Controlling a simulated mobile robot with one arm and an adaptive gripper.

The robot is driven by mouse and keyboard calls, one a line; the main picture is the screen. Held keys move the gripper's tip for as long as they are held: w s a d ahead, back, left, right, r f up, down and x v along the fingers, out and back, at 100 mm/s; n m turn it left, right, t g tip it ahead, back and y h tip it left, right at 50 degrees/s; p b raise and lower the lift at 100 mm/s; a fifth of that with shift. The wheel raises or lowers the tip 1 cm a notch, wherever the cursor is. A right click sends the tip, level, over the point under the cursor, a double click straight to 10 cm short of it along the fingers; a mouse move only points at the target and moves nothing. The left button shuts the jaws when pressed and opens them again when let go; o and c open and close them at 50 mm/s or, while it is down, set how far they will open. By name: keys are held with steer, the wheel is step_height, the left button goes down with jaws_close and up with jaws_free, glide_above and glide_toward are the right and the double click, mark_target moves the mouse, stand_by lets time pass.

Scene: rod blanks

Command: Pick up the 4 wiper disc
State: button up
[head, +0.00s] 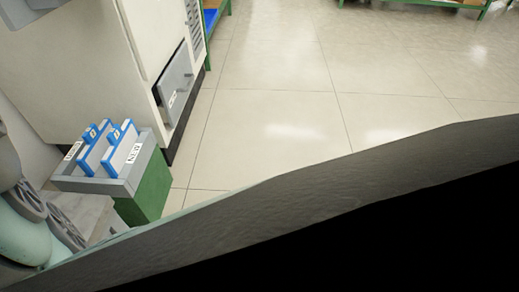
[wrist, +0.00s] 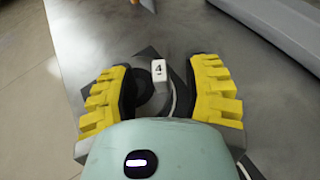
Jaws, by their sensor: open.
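In the wrist view, a small white tag marked "4" (wrist: 159,70) stands on a dark grey disc-like part (wrist: 151,88), taken to be the 4 wiper disc. My gripper (wrist: 165,75) is open, with one yellow ridged finger on each side of the tag and part. I cannot tell whether either finger touches it. The near side of the part is hidden by my teal gripper body. In the head view, grey wheel-like parts (head: 65,229) show at the lower left beside my teal arm; no number is readable on them.
The part lies on a grey worktop (wrist: 100,40), with floor beyond its left edge. A long grey object (wrist: 270,30) lies at the upper right. In the head view, a grey bin (head: 143,178) with blue-framed cards sits on a green stand by a white cabinet (head: 80,75). Tiled floor is clear.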

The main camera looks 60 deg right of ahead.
steer(key=shift+s+a+f, duration=0.1)
steer(key=shift+a, duration=0.4)
steer(key=shift+o, duration=0.4)
steer(key=shift+d, duration=0.1)
jaws_close()
